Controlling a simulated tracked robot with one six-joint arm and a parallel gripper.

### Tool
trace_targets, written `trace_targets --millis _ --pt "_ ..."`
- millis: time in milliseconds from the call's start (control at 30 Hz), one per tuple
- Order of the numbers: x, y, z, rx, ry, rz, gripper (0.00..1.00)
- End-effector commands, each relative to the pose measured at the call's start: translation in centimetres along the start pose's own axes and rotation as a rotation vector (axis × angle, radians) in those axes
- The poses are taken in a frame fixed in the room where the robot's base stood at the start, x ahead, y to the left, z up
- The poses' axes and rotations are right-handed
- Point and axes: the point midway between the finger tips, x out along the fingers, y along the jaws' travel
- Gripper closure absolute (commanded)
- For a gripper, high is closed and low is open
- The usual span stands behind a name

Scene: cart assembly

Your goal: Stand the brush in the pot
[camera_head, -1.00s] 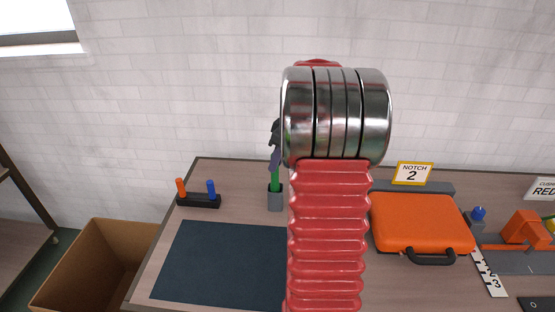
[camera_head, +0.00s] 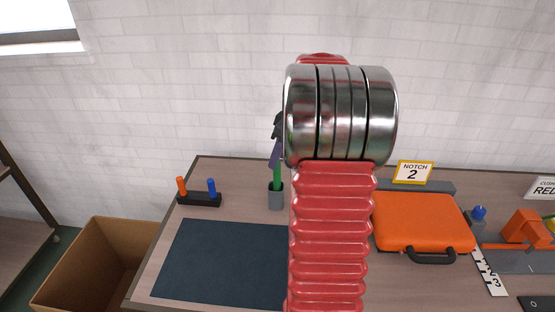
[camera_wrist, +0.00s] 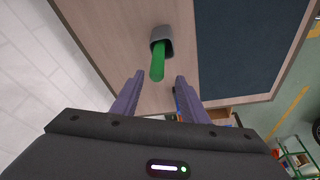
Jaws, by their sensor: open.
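The brush shows as a green shaft (camera_wrist: 157,62) standing up out of the grey pot (camera_wrist: 162,34) in the wrist view. Its lower end is hidden inside the pot. In the head view the green brush (camera_head: 280,182) rises from the pot (camera_head: 276,200) at the back of the bench, partly behind my arm. My gripper (camera_wrist: 159,77) is open, with its purple fingers on either side of the brush's near end and gaps between. In the head view my gripper (camera_head: 276,157) is above the pot, partly hidden by my arm.
A dark mat (camera_head: 220,262) lies in front of the pot. A black holder (camera_head: 199,200) with an orange and a blue peg stands left. An orange case (camera_head: 421,222) lies right, near a "NOTCH 2" sign (camera_head: 412,172). A cardboard box (camera_head: 95,265) stands left of the bench.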

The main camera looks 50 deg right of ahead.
Motion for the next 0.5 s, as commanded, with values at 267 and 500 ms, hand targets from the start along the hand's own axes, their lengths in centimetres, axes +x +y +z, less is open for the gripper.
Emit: trace_targets --millis 267,500 --pt "-4.8 0.1 -0.1 0.0 0.002 0.003 0.6" --pt "-8.9 0.1 -0.1 0.001 0.001 0.003 0.6"
